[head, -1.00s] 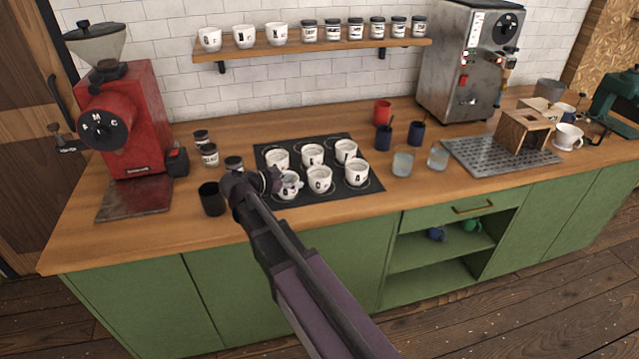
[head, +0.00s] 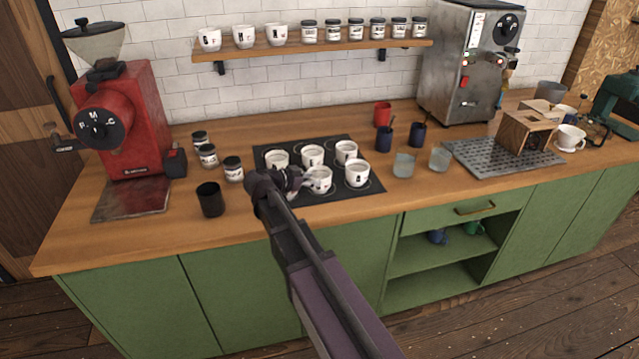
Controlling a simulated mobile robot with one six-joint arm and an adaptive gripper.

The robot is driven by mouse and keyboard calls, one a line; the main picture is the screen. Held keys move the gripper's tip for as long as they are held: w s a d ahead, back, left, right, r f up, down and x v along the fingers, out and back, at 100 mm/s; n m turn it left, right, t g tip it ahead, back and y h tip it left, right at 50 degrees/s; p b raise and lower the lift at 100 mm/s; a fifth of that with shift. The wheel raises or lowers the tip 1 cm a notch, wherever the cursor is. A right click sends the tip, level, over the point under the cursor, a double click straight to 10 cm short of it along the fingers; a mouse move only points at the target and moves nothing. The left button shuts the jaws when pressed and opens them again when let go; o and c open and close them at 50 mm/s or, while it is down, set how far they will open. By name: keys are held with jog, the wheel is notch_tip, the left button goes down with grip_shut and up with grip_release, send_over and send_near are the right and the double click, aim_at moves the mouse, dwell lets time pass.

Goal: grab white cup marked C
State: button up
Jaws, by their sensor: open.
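Several white cups with dark letters stand in two rows on a black mat (head: 345,190) on the wooden counter. The back row has a left cup (head: 276,159), a middle cup (head: 312,155) and a right cup (head: 346,151). The front row shows a middle cup (head: 320,180) and a right cup (head: 357,174). The letters are too small to read surely, so I cannot tell which is C. My gripper (head: 301,179) is open over the front-left part of the mat, close to the left side of the front middle cup. It hides the front-left cup.
A black cup (head: 210,199) and small labelled jars (head: 233,169) stand left of the mat. Dark blue cups (head: 384,138), a red cup (head: 382,114) and clear glasses (head: 404,164) stand right of it. A shelf (head: 300,46) above holds more white cups and jars.

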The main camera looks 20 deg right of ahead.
jog(key=shift+s+b+x, duration=0.2)
jog(key=shift+b+x, duration=0.8)
jog(key=shift+x, duration=1.6)
jog(key=shift+d, duration=0.1)
grip_shut()
